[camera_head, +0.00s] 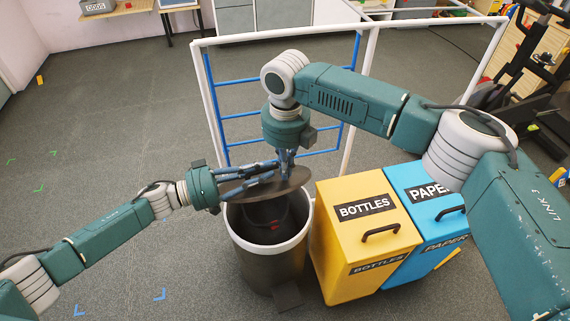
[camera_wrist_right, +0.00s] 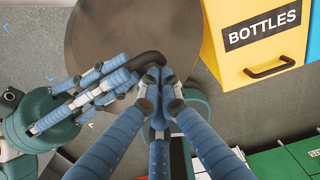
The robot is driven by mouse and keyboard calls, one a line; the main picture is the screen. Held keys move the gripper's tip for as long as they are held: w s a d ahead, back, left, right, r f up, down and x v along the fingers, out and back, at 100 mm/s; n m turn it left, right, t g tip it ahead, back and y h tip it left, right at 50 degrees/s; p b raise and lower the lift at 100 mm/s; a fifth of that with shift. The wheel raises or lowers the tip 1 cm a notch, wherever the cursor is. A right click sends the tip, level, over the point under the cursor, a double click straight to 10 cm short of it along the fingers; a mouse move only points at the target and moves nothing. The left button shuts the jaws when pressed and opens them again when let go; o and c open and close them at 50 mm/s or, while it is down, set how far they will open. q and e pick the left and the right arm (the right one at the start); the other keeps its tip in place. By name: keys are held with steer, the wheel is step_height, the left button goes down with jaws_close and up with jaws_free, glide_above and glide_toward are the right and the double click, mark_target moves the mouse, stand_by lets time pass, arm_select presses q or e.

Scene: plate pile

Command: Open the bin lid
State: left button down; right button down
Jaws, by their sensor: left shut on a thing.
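The bin (camera_head: 268,262) is a dark round can with a pale rim, and its mouth shows uncovered below the lid. The lid (camera_head: 292,187) is a dark brown disc held above the bin's rim; its face also shows in the right wrist view (camera_wrist_right: 190,35), with a black handle (camera_wrist_right: 146,63). My left gripper (camera_head: 272,170) comes in from the left and is shut on the lid at its handle. My right gripper (camera_head: 286,165) reaches down from above, its fingertips close together at the handle's end. Whether they grip it is unclear.
A yellow bottles bin (camera_head: 340,240) and a blue paper bin (camera_head: 422,240) stand close on the right. A white and blue rail frame (camera_head: 206,95) stands behind. Something red (camera_head: 275,227) lies inside the open can.

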arm_select(q)
steer(key=shift+w, duration=0.1)
steer(key=shift+d, duration=0.15)
arm_select(e)
steer(key=shift+w+a+r, duration=0.25)
steer(key=shift+w+r, duration=0.35)
arm_select(q)
steer(key=c, duration=2.1)
jaws_free()
steer(key=o, duration=0.3)
steer(key=shift+w+f, duration=0.1)
arm_select(e)
steer(key=shift+w+d+f, duration=0.1)
steer(key=shift+f, duration=0.05)
